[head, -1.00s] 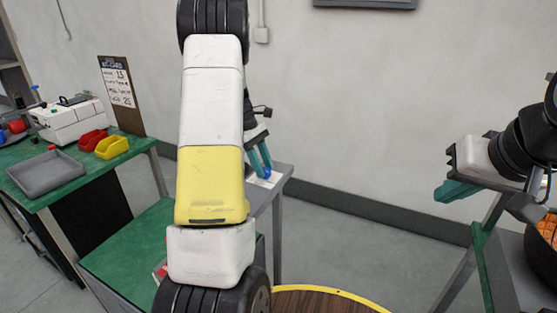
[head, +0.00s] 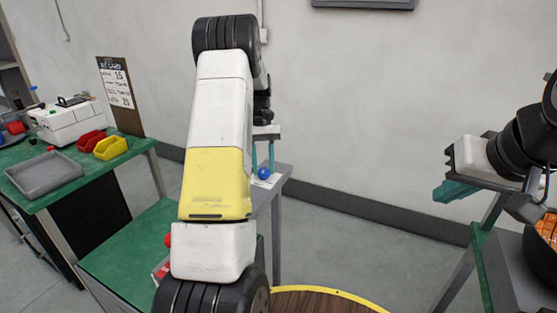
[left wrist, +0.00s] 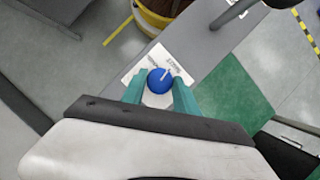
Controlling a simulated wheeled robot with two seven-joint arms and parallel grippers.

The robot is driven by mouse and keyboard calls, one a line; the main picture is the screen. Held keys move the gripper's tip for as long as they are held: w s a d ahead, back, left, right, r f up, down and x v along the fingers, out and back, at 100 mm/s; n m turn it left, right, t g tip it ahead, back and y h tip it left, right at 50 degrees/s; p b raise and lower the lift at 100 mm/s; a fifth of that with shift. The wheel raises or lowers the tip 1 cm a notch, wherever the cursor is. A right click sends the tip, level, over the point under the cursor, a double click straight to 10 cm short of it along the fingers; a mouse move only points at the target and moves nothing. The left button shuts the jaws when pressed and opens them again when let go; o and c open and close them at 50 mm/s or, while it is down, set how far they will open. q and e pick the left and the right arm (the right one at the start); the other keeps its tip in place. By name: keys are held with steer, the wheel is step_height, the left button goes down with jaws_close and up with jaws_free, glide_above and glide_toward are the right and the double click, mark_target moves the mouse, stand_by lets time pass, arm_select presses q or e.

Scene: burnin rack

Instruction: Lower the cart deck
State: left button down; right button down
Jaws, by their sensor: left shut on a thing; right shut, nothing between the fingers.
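A blue knob (head: 264,173) sits on a grey ledge beside a white printed label; the knob also shows in the left wrist view (left wrist: 160,80), with a pale pointer mark. My left gripper (head: 262,168) points down with a teal finger on each side of the knob, shut on it. The green deck (head: 125,250) lies low at the left, partly hidden by my left arm; I take it for the cart deck. My right gripper (head: 455,190) is shut and empty at the right, well away from the knob.
A green bench (head: 20,190) at the left bears a grey tray (head: 45,174), a red bin (head: 91,141), a yellow bin (head: 110,147), a white device and a clipboard. A round wooden top (head: 315,303) with a yellow rim is at the bottom. Open floor lies between it and the wall.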

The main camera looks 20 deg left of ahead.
arm_select(q)
steer(key=shift+s+d+m+y, duration=0.1)
steer(key=shift+m+y, duration=0.3)
steer(key=shift+m, duration=0.7)
steer(key=c, duration=0.9)
jaws_free()
steer(key=shift+c, duration=0.2)
steer(key=shift+r, duration=0.1)
steer(key=v, duration=0.7)
steer(key=shift+w+r, duration=0.25)
steer(key=shift+r, duration=0.05)
